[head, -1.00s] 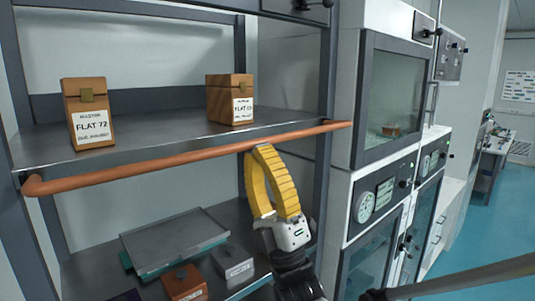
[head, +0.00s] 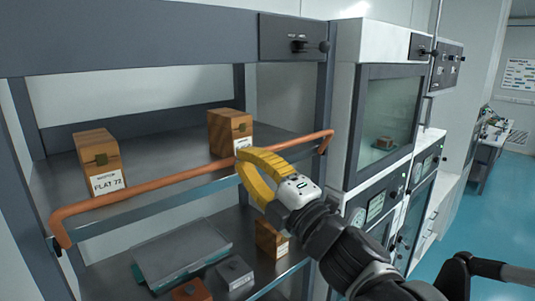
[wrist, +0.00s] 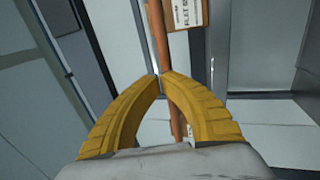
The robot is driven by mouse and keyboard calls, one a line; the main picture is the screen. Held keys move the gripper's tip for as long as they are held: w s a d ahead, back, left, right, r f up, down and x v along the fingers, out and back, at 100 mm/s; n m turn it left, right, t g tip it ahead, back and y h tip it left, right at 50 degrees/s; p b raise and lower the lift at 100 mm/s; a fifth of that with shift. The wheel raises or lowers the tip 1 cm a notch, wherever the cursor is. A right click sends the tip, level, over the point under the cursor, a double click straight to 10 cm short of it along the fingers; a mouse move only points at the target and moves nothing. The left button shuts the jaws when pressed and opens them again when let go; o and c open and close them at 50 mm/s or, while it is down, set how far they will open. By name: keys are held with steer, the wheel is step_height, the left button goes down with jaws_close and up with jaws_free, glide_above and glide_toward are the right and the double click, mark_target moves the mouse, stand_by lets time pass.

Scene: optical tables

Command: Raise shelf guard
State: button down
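The shelf guard is a copper-orange bar (head: 145,188) across the front of the upper shelf (head: 165,150). It stands a little above the shelf's front edge, with bent ends at both posts. My gripper (head: 243,160) has yellow fingers and meets the bar right of its middle. In the wrist view the fingertips (wrist: 161,76) come together at the bar (wrist: 175,118), which runs behind them. The fingers look shut and touching the bar, not clearly wrapped around it.
Wooden boxes, one labelled FLAT 72 (head: 98,162) and another (head: 229,131), stand on the upper shelf behind the bar. The lower shelf holds a grey tray (head: 182,248) and several small boxes. White cabinets (head: 345,130) stand at the right; the blue floor is clear there.

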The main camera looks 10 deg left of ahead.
steer(key=x, duration=0.2)
steer(key=shift+w+a+r, duration=0.1)
steer(key=shift+w+a, duration=0.05)
steer(key=shift+a, duration=0.1)
steer(key=shift+b+x, duration=0.5)
steer(key=shift+x, duration=0.4)
steer(key=shift+r, duration=0.25)
